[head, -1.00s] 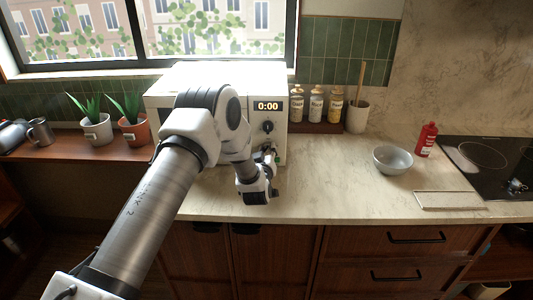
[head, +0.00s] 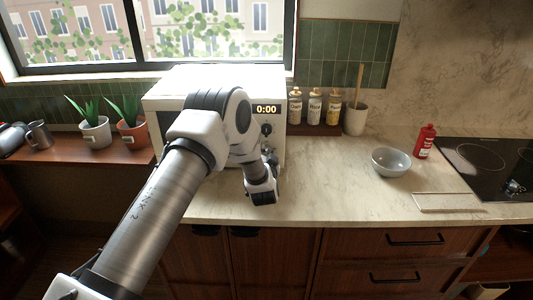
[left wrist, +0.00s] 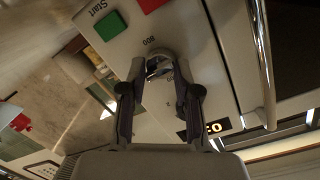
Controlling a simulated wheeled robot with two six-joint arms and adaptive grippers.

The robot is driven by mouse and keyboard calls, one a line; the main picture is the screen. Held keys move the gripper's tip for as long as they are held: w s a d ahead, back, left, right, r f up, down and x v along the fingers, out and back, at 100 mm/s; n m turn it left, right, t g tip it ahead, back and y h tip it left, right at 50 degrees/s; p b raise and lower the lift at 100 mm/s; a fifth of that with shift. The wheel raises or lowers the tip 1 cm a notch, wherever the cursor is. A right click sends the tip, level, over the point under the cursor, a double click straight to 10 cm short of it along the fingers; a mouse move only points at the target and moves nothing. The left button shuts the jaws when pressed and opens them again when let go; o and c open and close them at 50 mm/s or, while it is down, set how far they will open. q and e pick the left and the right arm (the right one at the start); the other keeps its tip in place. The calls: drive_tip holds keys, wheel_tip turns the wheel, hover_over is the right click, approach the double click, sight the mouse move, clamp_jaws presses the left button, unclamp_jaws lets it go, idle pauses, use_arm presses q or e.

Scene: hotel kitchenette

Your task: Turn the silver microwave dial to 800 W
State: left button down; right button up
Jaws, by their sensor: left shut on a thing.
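The white microwave (head: 190,85) stands against the back wall, and its display (head: 266,109) reads 0:00. In the left wrist view the silver dial (left wrist: 158,68) sits between the fingertips of my left gripper (left wrist: 159,76), which is shut on it. The printed 800 mark (left wrist: 150,41) is beside the dial, just beyond the fingertips. I cannot make out where the dial points. In the head view my left gripper (head: 270,161) is at the microwave's lower right front, and the wrist hides the dial. A dark knob (head: 267,128) shows below the display. My right gripper is not in view.
A green Start button (left wrist: 111,25) and a red button (left wrist: 150,4) lie close to the dial. A grey bowl (head: 391,161) and a red bottle (head: 425,141) stand right on the counter (head: 320,185). The counter between microwave and bowl is clear.

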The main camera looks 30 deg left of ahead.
use_arm(q)
drive_tip(key=m, duration=0.4)
drive_tip(key=shift+w+r+y+p, duration=0.15)
drive_tip(key=shift+r+y+p, duration=0.1)
drive_tip(key=shift+y+p, duration=0.15)
drive_tip(key=m, duration=0.4)
drive_tip(key=shift+f+y, duration=0.1)
drive_tip(key=shift+y, duration=0.3)
drive_tip(key=m, duration=0.4)
drive_tip(key=shift+w+y, duration=0.1)
drive_tip(key=shift+y, duration=0.2)
drive_tip(key=shift+f+m, duration=0.15)
drive_tip(key=shift+m, duration=2.25)
drive_tip(key=c, duration=0.9)
unclamp_jaws()
drive_tip(key=shift+o, duration=0.3)
drive_tip(key=shift+f, duration=0.15)
